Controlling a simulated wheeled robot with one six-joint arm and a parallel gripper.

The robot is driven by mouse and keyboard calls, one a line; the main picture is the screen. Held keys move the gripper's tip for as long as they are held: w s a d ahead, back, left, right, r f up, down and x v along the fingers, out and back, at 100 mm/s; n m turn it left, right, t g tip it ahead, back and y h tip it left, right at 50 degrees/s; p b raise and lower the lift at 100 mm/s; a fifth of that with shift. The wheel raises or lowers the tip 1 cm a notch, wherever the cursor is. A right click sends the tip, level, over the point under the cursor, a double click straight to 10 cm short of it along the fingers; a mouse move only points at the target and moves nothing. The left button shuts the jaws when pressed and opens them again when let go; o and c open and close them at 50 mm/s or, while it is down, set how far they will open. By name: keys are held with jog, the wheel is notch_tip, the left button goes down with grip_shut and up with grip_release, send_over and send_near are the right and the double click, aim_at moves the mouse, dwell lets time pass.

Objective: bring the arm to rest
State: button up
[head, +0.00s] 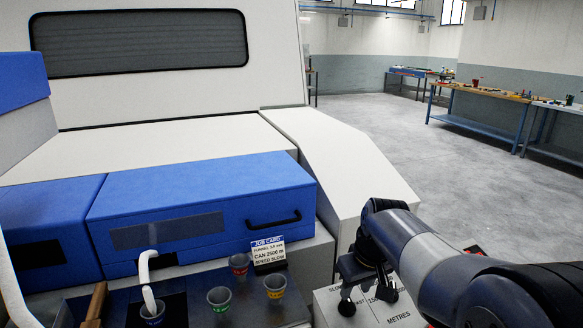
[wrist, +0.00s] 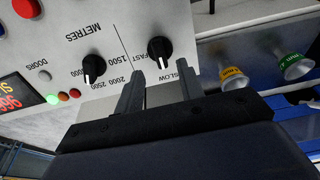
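My gripper (head: 366,284) hangs over the grey control panel (head: 330,313) at the lower right of the head view. In the wrist view my gripper (wrist: 160,78) has its two fingers apart with nothing between them. A black speed knob (wrist: 160,49), between FAST and SLOW marks, lies just past the fingertips, and no finger appears closed on it. A second black knob (wrist: 93,67) is by the METRES scale, left of the fingers. Whether the fingers clear the panel is hard to tell.
Several funnels, including a red one (head: 239,264) and a yellow one (head: 275,288), stand left of the panel by a job card (head: 267,252). A blue cover (head: 205,200) with a black handle is behind them. Open floor (head: 400,150) lies at right, with workbenches (head: 480,95) beyond.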

aim_at(350, 302)
jog(key=x, duration=0.6)
dwell(0.4)
